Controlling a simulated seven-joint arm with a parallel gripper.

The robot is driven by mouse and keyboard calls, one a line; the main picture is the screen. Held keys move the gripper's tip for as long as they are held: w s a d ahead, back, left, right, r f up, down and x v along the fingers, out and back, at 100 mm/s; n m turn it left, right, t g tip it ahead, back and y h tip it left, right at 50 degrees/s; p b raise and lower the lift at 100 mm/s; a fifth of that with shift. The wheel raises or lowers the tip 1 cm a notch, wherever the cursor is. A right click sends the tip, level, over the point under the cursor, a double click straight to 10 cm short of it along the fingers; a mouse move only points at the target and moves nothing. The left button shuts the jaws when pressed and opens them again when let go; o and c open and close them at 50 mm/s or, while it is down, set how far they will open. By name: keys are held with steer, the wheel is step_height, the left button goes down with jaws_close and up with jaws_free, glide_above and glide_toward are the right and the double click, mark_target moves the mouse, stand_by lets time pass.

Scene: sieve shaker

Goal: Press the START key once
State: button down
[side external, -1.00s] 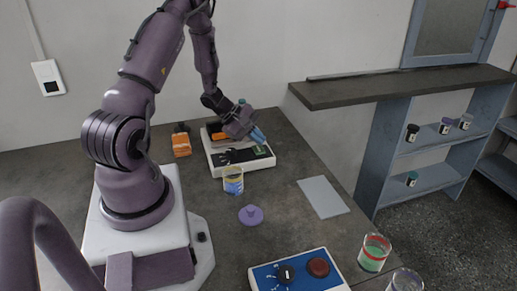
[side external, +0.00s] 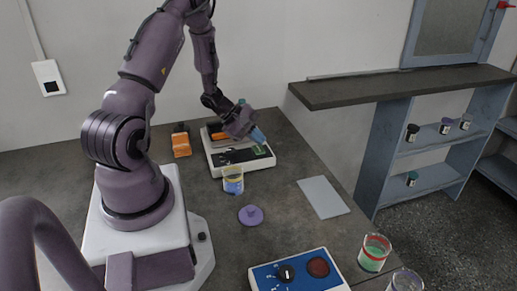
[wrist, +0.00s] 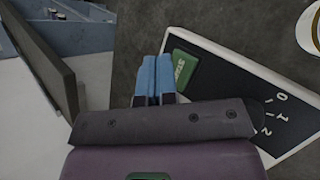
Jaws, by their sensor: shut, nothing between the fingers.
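The green START key (wrist: 184,70) sits on the black panel of a white device (wrist: 225,42), with partly readable lettering. In the side view the same key (side external: 259,150) shows at the right end of the device (side external: 238,170). My gripper (wrist: 155,58) has blue fingertips pressed together with nothing between them. In the wrist view the fingertips overlap the picture just left of the key. In the side view my gripper (side external: 262,139) is over the device's right end, close to the key. Whether the tips touch anything cannot be told.
A dial scale (wrist: 270,115) is on the same panel. A purple lid-like piece (side external: 251,215), a grey plate (side external: 323,197) and a blue box with a red button (side external: 318,267) are nearer. An orange item (side external: 181,145) stands left.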

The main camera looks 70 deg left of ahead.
steer(key=shift+f, duration=0.1)
steer(key=shift+f, duration=0.3)
